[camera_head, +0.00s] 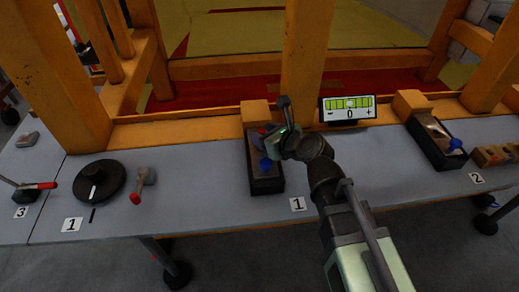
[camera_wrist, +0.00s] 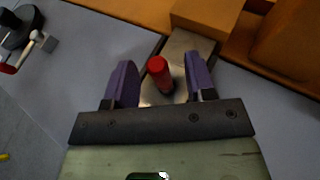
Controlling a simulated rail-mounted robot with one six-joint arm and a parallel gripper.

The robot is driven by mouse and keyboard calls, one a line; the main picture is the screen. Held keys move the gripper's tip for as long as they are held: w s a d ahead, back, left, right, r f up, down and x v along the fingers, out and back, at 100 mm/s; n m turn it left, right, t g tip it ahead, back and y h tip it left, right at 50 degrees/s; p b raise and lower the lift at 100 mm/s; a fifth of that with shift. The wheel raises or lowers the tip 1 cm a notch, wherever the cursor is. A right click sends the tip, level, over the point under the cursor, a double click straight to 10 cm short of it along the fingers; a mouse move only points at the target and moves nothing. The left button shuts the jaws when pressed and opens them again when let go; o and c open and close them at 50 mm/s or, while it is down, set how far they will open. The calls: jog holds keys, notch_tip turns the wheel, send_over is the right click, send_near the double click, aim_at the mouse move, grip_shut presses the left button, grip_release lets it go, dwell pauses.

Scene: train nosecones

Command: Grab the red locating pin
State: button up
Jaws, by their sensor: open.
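The red locating pin (camera_wrist: 159,72) stands up from a metal-topped block in the wrist view. My gripper (camera_wrist: 159,64) is open, with one purple finger on each side of the pin and a visible gap to both. The pin's lower end looks dark. In the head view my gripper (camera_head: 270,142) is over the black fixture (camera_head: 267,186) in the middle of the table. A blue part (camera_head: 265,165) shows just below the gripper.
An orange block (camera_head: 255,112) and orange posts stand behind the fixture. A small display (camera_head: 346,108) is to its right. A second black fixture (camera_head: 437,145) is further right. A black dial (camera_head: 97,184) and a red-tipped lever (camera_head: 143,183) are on the left. Bare table lies between.

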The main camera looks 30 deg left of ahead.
jog(key=shift+x, duration=0.75)
jog(key=shift+c, duration=0.8)
grip_shut()
jog(key=shift+r, duration=0.1)
notch_tip(320, 180, up, 20)
jog(key=p, duration=2)
